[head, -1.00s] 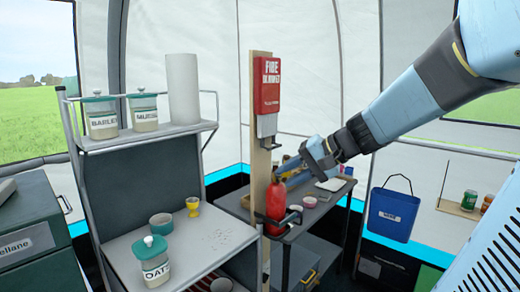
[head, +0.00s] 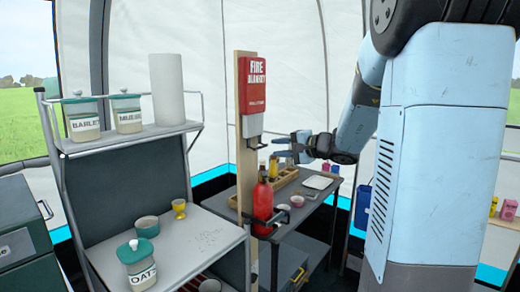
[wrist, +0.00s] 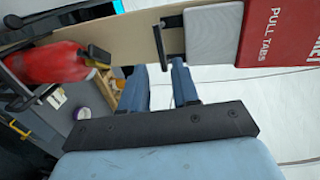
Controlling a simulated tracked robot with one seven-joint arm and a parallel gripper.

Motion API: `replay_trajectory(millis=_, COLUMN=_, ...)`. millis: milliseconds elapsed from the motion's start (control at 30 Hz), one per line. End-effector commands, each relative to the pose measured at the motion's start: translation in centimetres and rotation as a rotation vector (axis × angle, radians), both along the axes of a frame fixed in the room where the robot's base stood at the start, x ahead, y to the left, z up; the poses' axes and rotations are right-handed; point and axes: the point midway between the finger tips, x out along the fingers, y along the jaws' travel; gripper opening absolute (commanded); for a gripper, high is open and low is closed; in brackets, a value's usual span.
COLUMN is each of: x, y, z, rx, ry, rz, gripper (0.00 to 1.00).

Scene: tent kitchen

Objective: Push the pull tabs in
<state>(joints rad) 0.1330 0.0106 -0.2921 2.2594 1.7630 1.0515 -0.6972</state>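The red fire blanket box (head: 254,85) hangs on a wooden post, with a pale panel (head: 252,124) at its lower end. A black bracket-shaped pull piece (head: 257,142) sticks out below the panel. In the wrist view the box (wrist: 285,35) reads "PULL TABS", and the pale panel (wrist: 213,32) and black piece (wrist: 170,38) lie left of it. My gripper (head: 277,147) is just right of the black piece in the head view. In the wrist view my gripper (wrist: 159,80) shows two blue fingers apart with nothing between them. Contact with the black piece cannot be told.
A red extinguisher (head: 263,200) is mounted on the post (head: 246,160) below the box; it also shows in the wrist view (wrist: 45,64). A dark table (head: 310,205) with a wooden tray (head: 285,178) and bowls stands behind. A shelf unit (head: 185,240) with jars stands left.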

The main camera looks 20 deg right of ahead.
Motion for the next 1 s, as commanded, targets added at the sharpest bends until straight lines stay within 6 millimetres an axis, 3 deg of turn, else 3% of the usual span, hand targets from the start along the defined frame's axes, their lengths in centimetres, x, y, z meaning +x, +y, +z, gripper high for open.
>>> replay_trajectory(millis=433, x=5.5, y=4.0, z=-1.4, rx=0.000, ry=0.001, rz=0.002, gripper=0.30)
replay_trajectory(millis=900, x=6.5, y=4.7, z=-1.6, rx=0.000, ry=0.000, rz=0.001, gripper=0.30)
replay_trajectory(millis=1000, x=6.4, y=4.8, z=-1.6, rx=0.000, ry=0.000, rz=0.001, gripper=0.22)
